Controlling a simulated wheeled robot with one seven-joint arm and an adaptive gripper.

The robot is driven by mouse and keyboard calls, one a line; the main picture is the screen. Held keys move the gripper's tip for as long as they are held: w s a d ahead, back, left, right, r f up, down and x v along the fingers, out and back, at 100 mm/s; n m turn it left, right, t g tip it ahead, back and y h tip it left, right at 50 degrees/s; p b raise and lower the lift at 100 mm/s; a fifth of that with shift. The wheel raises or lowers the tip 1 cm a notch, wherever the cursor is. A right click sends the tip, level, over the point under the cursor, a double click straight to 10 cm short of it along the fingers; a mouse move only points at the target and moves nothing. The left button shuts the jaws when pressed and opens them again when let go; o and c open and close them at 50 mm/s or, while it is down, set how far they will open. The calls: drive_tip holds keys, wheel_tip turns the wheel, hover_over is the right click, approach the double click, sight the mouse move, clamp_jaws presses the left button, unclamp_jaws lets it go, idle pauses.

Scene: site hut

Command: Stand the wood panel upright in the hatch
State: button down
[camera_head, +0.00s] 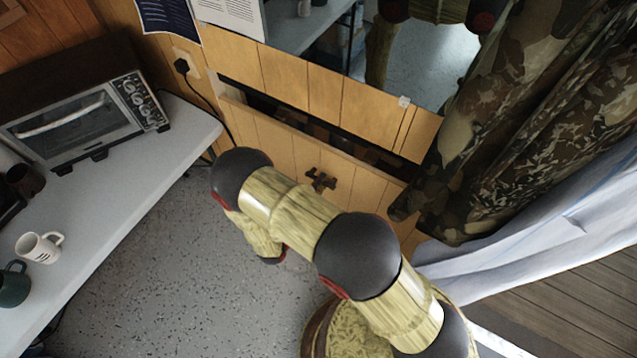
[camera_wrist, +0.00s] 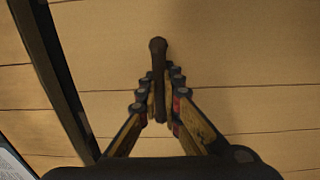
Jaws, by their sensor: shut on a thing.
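The wood panel (camera_head: 290,143) is plank-faced and stands below a mirror, in line with the wall boards. A dark gap of the hatch (camera_head: 290,114) shows along its top edge, so the panel does not close the opening there. In the wrist view, my gripper (camera_wrist: 158,105) is shut on a dark bar handle (camera_wrist: 158,50) on the panel face (camera_wrist: 230,70). The gap is the dark strip (camera_wrist: 52,80) at left there. In the head view, dark parts at the handle (camera_head: 320,180) show beyond my arm. My arm hides the panel's lower part, so I cannot tell its exact tilt.
A grey counter (camera_head: 130,185) at left holds a toaster oven (camera_head: 80,125), a white mug (camera_head: 40,246) and a dark green mug (camera_head: 12,285). A camouflage curtain (camera_head: 520,130) hangs close to the panel's right end. Speckled floor (camera_head: 170,270) is clear between counter and arm.

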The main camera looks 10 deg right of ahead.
sight(326, 172)
drive_tip(key=shift+w+d, duration=0.15)
drive_tip(key=shift+w, duration=0.15)
drive_tip(key=shift+w+d, duration=0.4)
drive_tip(key=shift+w, duration=0.1)
drive_tip(key=shift+w+d, duration=0.15)
idle(0.6)
drive_tip(key=shift+w+d, duration=0.45)
drive_tip(key=shift+w, duration=0.1)
drive_tip(key=shift+w+b, duration=0.1)
drive_tip(key=shift+b, duration=0.2)
drive_tip(key=shift+x, duration=0.8)
drive_tip(key=shift+f+b, duration=0.5)
drive_tip(key=shift+b, duration=0.1)
